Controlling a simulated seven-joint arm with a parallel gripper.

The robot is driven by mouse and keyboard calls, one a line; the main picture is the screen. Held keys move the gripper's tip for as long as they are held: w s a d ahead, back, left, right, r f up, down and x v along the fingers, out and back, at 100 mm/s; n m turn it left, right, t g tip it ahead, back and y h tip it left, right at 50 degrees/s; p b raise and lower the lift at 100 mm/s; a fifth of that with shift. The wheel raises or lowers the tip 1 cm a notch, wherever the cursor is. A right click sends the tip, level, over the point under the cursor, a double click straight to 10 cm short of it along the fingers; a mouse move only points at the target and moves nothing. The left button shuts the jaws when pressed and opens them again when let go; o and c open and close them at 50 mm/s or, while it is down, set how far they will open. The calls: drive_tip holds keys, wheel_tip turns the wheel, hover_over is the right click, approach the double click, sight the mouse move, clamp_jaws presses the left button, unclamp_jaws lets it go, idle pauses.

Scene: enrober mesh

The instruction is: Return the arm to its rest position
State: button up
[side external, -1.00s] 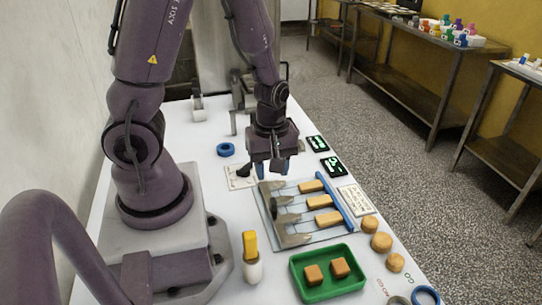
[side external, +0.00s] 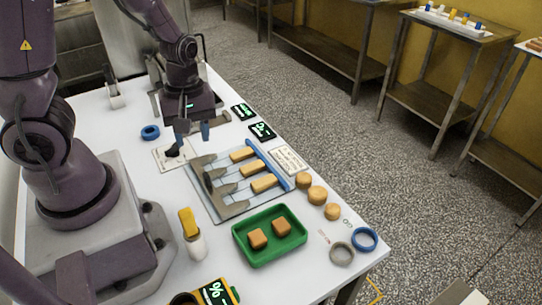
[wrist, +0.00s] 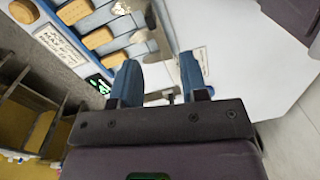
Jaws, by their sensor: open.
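My gripper (side external: 194,132) hangs empty above the white table, near a small white card (side external: 162,162) with a dark object on it. Its two blue fingers are spread apart, and in the wrist view my gripper (wrist: 160,82) shows nothing held between them. In front of it in the side view lies a grey plate (side external: 222,212) with forked metal strips, several tan blocks (side external: 264,183) and a blue bar (side external: 277,170). The fingers appear clear of the plate; their exact height is hard to tell.
A green tray (side external: 243,265) holds two orange-brown cubes. Metal shelves are beyond the floor.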

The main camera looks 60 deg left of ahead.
drive_tip(key=s+d+r+m+t, duration=0.1)
drive_tip(key=d+r+m+t, duration=0.2)
drive_tip(key=r+m, duration=0.5)
drive_tip(key=s+d+r+m+t, duration=0.1)
drive_tip(key=d+r+m+t, duration=0.2)
drive_tip(key=r+m, duration=0.5)
wheel_tip(320, 180, up, 4)
drive_tip(key=shift+d+f, duration=0.1)
drive_tip(key=shift+d, duration=0.25)
idle(0.8)
